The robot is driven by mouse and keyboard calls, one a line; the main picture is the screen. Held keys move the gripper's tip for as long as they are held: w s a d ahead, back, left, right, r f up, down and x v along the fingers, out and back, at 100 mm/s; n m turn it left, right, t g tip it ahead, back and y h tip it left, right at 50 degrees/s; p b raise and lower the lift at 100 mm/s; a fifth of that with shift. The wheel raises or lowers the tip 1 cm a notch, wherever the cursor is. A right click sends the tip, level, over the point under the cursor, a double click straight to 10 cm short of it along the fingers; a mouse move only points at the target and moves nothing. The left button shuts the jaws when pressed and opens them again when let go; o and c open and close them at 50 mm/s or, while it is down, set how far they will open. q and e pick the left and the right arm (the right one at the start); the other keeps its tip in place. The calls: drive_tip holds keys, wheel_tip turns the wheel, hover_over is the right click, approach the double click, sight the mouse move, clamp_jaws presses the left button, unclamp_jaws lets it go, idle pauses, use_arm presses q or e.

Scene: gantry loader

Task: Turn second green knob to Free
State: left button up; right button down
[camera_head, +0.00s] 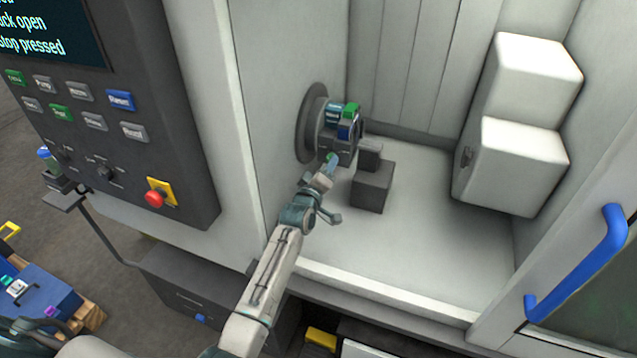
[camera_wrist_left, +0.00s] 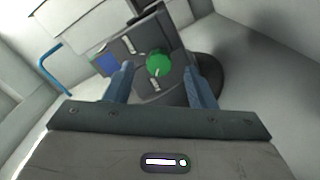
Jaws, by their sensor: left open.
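A round green knob (camera_wrist_left: 158,64) sits on a dark block of the chuck. In the left wrist view it lies between my two blue fingertips, with a pale mark on its lower edge. In the head view only a small green bit of this knob (camera_head: 331,157) shows by the fingertips. My left gripper (camera_head: 328,168) is open and points at it inside the machine; I cannot tell whether the fingers touch it. The chuck (camera_head: 312,125) is on the left inner wall, with another green part (camera_head: 350,112) on top. The Free marking is not readable.
A grey stepped block (camera_head: 371,190) stands just right of my left gripper. A white stepped housing (camera_head: 515,155) is on the right wall. A blue door handle (camera_head: 585,270) is at the right. The control panel (camera_head: 110,130) with a red stop button (camera_head: 154,198) is outside left. The floor between is clear.

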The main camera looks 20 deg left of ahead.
use_arm(q)
drive_tip(key=s+b, duration=0.2)
drive_tip(key=s, duration=0.6)
drive_tip(key=shift+a, duration=0.15)
